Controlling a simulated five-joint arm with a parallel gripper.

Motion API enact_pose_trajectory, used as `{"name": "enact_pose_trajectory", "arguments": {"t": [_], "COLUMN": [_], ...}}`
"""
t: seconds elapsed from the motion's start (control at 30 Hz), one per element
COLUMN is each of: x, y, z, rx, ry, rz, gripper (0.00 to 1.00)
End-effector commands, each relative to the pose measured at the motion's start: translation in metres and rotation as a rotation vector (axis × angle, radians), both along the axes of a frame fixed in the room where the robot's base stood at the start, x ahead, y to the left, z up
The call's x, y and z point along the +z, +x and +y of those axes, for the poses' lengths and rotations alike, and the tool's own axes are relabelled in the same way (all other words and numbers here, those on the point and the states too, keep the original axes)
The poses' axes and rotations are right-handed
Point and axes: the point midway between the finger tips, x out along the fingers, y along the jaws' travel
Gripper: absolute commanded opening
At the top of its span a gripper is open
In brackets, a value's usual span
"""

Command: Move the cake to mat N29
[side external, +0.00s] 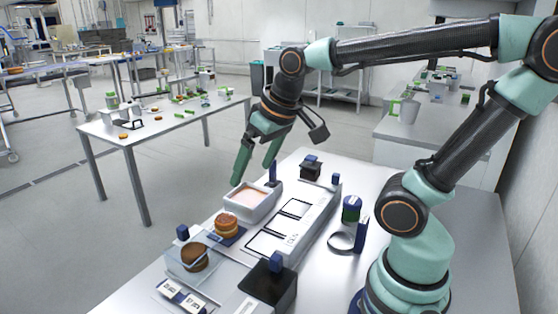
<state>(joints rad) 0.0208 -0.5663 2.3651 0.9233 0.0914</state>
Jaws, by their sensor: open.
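A round orange-brown layered piece (226,224) sits on a dark blue mat (237,240) left of the white board (319,213). A darker brown round (194,257) sits in a clear-walled container nearer the front. I cannot tell for sure which round is the cake. Two dark-outlined white squares lie on the board, a farther one (295,208) and a nearer one (265,243). Their lettering is too small to read, so I cannot pick out mat N29. My gripper (253,172) is open and empty, above the white tub at the table's far left side.
The white tub (240,206) holds something pale. Dark blue posts rise around the board, one (273,172) close to my gripper. A black block (268,287) stands in front, and a green-and-blue canister (351,209) stands to the right. A black item (311,168) sits at the back.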

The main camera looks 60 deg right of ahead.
Motion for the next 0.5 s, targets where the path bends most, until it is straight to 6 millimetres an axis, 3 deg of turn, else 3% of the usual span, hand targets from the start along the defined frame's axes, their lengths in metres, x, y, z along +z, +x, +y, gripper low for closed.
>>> {"name": "enact_pose_trajectory", "arguments": {"t": [0.2,0.5], "x": [-0.003,-0.004], "y": [-0.022,-0.025], "z": [0.006,0.007], "rx": [0.092,0.105], "ry": [-0.036,-0.041], "rz": [-0.065,-0.072], "gripper": [1.0,1.0]}}
